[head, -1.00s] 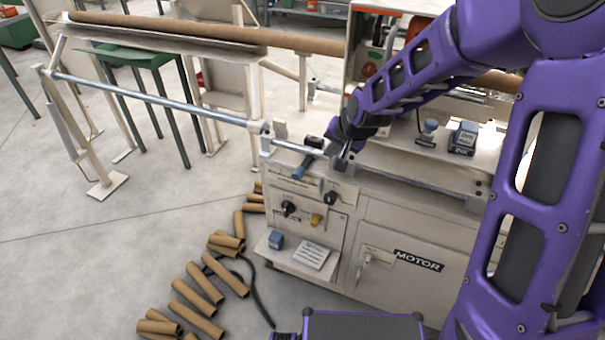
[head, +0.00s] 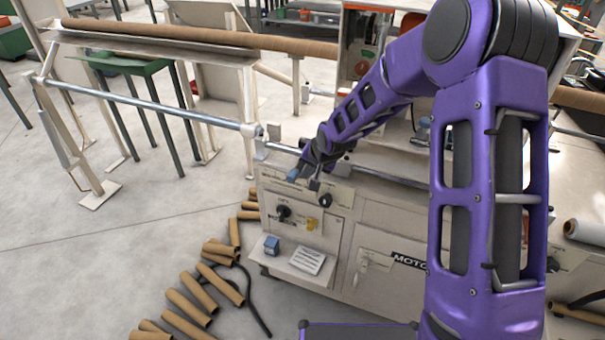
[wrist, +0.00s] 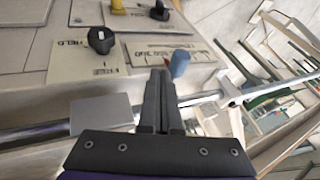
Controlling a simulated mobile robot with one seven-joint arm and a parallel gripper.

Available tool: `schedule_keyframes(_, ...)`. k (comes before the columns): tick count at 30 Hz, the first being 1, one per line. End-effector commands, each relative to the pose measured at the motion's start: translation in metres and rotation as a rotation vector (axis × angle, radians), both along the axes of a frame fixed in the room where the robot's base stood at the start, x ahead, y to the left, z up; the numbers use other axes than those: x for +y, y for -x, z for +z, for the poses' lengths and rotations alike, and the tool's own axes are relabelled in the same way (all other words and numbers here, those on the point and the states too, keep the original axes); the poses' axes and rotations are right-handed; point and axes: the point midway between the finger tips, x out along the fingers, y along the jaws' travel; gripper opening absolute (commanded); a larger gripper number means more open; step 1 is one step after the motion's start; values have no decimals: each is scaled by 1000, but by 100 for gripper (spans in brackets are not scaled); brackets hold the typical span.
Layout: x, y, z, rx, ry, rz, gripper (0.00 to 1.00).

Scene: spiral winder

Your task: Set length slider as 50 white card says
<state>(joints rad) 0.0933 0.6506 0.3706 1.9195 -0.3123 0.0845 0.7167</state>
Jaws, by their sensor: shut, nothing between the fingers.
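The length slider shows as a blue-tipped handle (head: 293,175) at the left part of the machine's front rail. In the wrist view the blue knob (wrist: 179,63) stands just right of my fingertips, close to them; whether they touch is unclear. My gripper (head: 314,184) is shut and empty, low in front of the rail and just right of the handle.
Black knob (head: 283,212) and yellow knob (head: 311,224) sit on the panel below the rail. A steel rod (head: 150,105) extends left. A grey block (wrist: 100,113) is beside my fingers. A blue box (head: 271,245) stands by the card. Cardboard tubes (head: 220,284) lie on the floor.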

Motion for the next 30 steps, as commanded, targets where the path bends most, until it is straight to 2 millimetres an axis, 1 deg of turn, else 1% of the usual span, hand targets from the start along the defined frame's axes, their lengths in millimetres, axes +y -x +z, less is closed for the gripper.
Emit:
schedule_keyframes(1,5,-1,-3,1,0,1,0)
schedule_keyframes(6,13,-5,-5,1,0,-1,0)
schedule_keyframes(17,14,-5,-5,1,0,-2,0)
schedule_keyframes(19,19,-7,-7,0,1,0,0)
schedule_keyframes(21,28,-10,-9,0,1,0,0)
schedule_keyframes(25,43,-15,-8,0,0,1,0)
schedule_keyframes(30,46,-16,-6,3,0,-2,0)
